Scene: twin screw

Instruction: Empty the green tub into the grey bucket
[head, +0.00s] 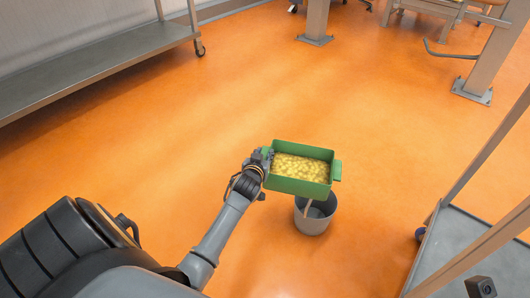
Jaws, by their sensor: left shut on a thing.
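The green tub (302,187) is in the head view, right of centre, filled with yellowish pieces. It looks roughly level. My left gripper (264,160) is shut on the tub at its left end. The tub is held in the air, over or just beyond the grey bucket (313,222). The bucket stands upright on the orange floor, and the tub hides part of its rim. A thin light-coloured bar shows at the bucket's mouth; I cannot tell what it is. My right gripper is not in view.
A metal shelf unit on wheels (95,75) stands at the upper left. A metal-framed cart (455,245) is at the lower right, close to the bucket. Grey posts (489,60) stand at the back. The orange floor (150,150) between them is clear.

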